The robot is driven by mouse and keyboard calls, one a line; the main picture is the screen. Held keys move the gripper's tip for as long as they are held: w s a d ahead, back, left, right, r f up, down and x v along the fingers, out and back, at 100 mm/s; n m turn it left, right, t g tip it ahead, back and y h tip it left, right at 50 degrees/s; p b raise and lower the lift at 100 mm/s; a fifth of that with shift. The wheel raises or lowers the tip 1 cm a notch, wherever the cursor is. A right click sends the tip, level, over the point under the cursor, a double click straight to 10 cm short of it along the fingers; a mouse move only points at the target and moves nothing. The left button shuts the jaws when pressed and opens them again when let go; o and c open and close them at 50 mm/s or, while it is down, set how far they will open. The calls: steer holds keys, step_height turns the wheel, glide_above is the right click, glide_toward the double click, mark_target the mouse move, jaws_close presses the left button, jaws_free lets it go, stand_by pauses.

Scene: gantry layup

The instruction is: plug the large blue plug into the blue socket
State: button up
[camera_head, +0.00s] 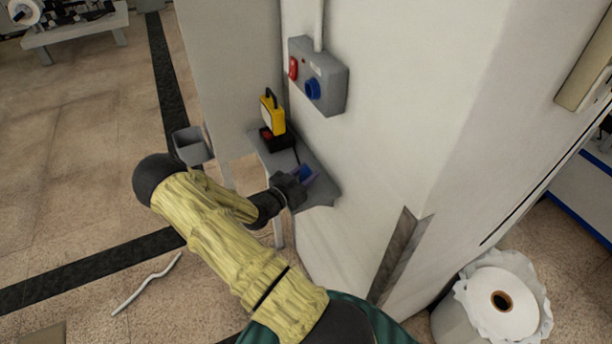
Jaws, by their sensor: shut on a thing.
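The blue plug (307,171) is at my gripper (299,182), low over the front part of a small grey shelf. My gripper is shut on the plug and partly hides it. The blue socket (313,88) is on the face of a grey box (331,78) fixed to the white wall, above and a little right of my gripper. The plug and the socket are well apart. A red socket or switch (293,68) sits left of the blue socket on the same box.
The grey shelf (322,196) juts from the wall. A yellow device (272,115) and a black-and-red block (275,140) stand at its back. A grey bin (192,146) is left of it. A white roll (495,300) stands on the floor at right.

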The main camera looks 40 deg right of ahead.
mark_target(306, 167)
step_height(306, 167, up, 10)
steer(key=b, duration=0.2)
steer(key=shift+f+b, duration=0.25)
steer(key=shift+b, duration=0.05)
stand_by(0.4)
steer(key=w+a+f+n+t+y, duration=0.35)
steer(key=w+a+n+t, duration=0.2)
steer(key=a+t, duration=0.2)
steer(key=a+f+n+t+y, duration=0.4)
steer(key=a+f+y, duration=0.3)
steer(key=a, duration=0.3)
steer(key=a+f+n+t+y, duration=0.3)
steer(key=a+f+n+y, duration=0.3)
steer(key=a, duration=0.5)
step_height(306, 167, down, 3)
steer(key=shift+w+a+r+n+t+y, duration=0.15)
steer(key=shift+w+a+n+t+y, duration=0.2)
steer(key=shift+y, duration=0.3)
